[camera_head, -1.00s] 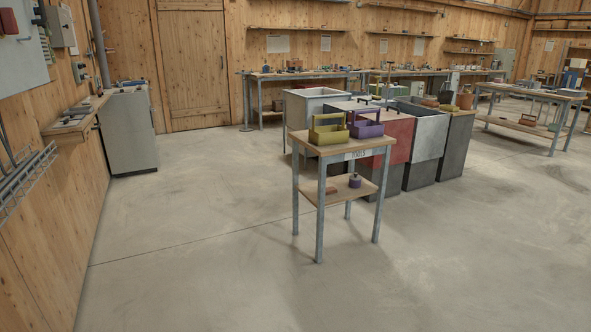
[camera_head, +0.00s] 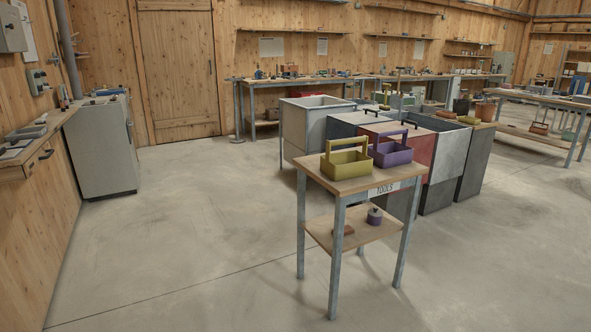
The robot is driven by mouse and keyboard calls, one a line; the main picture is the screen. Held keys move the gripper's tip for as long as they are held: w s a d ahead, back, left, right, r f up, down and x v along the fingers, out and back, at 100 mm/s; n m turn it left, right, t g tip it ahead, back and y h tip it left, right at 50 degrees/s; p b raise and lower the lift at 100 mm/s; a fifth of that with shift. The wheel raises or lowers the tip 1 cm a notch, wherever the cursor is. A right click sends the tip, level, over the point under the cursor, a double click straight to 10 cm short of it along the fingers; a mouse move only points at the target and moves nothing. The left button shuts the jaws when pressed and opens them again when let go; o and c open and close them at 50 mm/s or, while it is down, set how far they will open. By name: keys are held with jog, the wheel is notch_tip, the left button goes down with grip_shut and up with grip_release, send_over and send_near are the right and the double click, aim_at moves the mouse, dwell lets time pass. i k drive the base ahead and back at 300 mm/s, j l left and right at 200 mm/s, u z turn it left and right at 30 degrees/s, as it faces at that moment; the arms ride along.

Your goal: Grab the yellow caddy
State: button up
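The yellow caddy (camera_head: 345,164) is an open box with a raised handle. It stands upright on the wooden top of a small table (camera_head: 349,187) labelled TOOLS, at the left part of that top. A purple caddy (camera_head: 391,154) of similar shape stands close to its right. Whether the two touch cannot be told. My gripper is not in view.
The floor (camera_head: 190,240) in front and to the left is clear. A grey cabinet (camera_head: 102,147) stands at left.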

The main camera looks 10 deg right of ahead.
aim_at(337, 167)
jog(key=i+l+u, duration=0.1)
jog(key=i+l, duration=1.1)
jog(key=l, duration=0.15)
jog(key=i+l, duration=0.2)
jog(key=l, duration=0.15)
jog(key=i+l, duration=0.25)
jog(key=l, duration=0.15)
jog(key=i+l, duration=0.1)
jog(key=l, duration=0.25)
jog(key=i+l, duration=0.15)
jog(key=l, duration=0.2)
jog(key=i+l, duration=0.1)
jog(key=l, duration=0.25)
jog(key=i+l+u, duration=0.1)
jog(key=l, duration=0.25)
